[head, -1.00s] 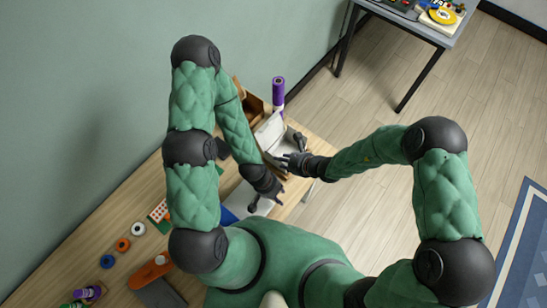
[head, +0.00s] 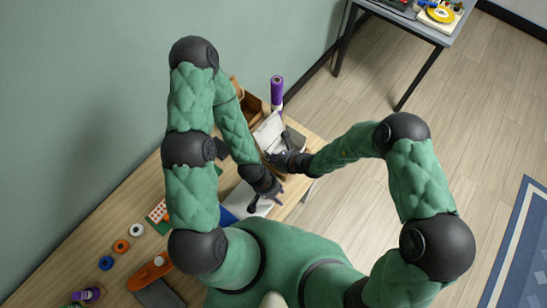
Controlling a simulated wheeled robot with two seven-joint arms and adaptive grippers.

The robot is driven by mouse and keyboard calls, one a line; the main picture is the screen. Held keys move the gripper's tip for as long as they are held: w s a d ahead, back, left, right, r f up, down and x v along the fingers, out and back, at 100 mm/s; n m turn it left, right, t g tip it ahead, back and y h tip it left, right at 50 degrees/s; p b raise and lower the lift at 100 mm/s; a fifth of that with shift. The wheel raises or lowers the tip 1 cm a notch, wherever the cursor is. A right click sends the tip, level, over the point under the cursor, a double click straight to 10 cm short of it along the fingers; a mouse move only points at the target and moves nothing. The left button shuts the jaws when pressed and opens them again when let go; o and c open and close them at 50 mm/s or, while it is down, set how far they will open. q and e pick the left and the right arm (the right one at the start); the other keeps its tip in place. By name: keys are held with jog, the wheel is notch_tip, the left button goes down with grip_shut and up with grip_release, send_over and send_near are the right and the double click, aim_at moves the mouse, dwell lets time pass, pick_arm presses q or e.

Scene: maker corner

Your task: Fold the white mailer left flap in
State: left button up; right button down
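The white mailer stands near the table's right end, largely hidden by my arms and grippers. A raised white panel of it (head: 268,130) shows above my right gripper, and a white surface (head: 240,197) that may be part of it shows beside my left gripper. My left gripper (head: 277,197) points down and right at the lower side of the white area. My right gripper (head: 271,158) reaches in from the right, close to the raised panel; I cannot tell if it touches. Both are too small and dark to see whether their fingers are open.
A purple cylinder (head: 277,88) and a brown box (head: 252,106) stand behind the mailer. Coloured rolls (head: 121,245), an orange tool (head: 150,271) and a dark grey item (head: 161,294) lie on the table (head: 70,265) at the left. Open floor lies right of it.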

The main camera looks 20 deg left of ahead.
pick_arm(q)
jog(key=shift+r, duration=0.15)
dwell(0.3)
pick_arm(e)
jog(key=shift+w+d+r+m+g+p, duration=0.15)
jog(key=shift+w+m+g+p, duration=0.3)
jog(key=shift+g+p, duration=0.65)
jog(key=shift+w+d+m+g+y+p, duration=0.15)
jog(key=shift+m+g+y+p, duration=0.3)
jog(key=shift+p, duration=0.5)
jog(key=shift+w+f+g+y, duration=0.25)
jog(key=shift+g+y, duration=0.1)
pick_arm(q)
jog(key=shift+r+b, duration=0.3)
jog(key=shift+r, duration=1.3)
pick_arm(e)
jog(key=shift+w+f+m+g, duration=0.1)
jog(key=shift+w+m+g, duration=0.1)
jog(key=shift+m+g, duration=0.3)
pick_arm(q)
jog(key=shift+f, duration=0.1)
pick_arm(e)
jog(key=shift+y, duration=0.3)
jog(key=c, duration=1.3)
grip_release()
jog(key=shift+c, duration=0.2)
